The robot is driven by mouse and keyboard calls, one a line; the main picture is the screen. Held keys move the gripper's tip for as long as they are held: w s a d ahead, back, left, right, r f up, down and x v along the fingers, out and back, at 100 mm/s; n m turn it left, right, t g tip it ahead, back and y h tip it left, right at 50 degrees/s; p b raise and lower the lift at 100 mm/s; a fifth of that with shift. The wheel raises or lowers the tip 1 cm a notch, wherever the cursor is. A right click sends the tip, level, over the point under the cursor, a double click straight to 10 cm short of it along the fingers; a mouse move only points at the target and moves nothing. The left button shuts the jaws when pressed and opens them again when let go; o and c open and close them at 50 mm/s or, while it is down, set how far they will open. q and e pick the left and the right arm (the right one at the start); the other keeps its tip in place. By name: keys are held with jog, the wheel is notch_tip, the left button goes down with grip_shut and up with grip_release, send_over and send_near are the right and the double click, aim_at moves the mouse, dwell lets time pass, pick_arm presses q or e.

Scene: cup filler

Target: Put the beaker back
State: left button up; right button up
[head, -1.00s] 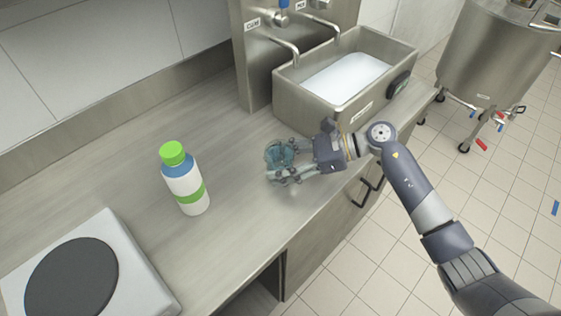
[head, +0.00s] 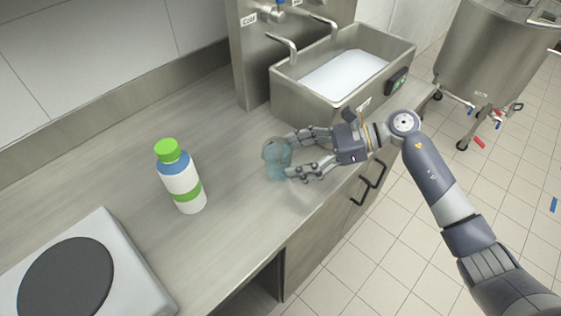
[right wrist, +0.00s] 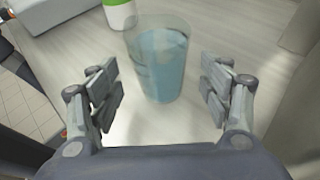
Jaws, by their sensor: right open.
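The clear beaker (head: 276,160) with bluish liquid stands upright on the steel counter, left of the sink. It also shows in the right wrist view (right wrist: 160,65), ahead of and between the open fingers. My right gripper (head: 288,156) is open, with its fingertips close to the beaker's right side in the head view. In the right wrist view a gap shows between each finger and the beaker. My left gripper is not in view.
A white bottle with a green cap (head: 181,178) stands left of the beaker. A hotplate (head: 138,262) is at the front left. The sink (head: 300,105) with its taps is behind the gripper. The counter (head: 232,205) between them is clear.

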jog(key=b+v, duration=0.1)
jog(key=v, duration=0.5)
jog(key=shift+d, duration=0.2)
jog(key=shift+d+r, duration=0.3)
jog(key=shift+d, duration=0.15)
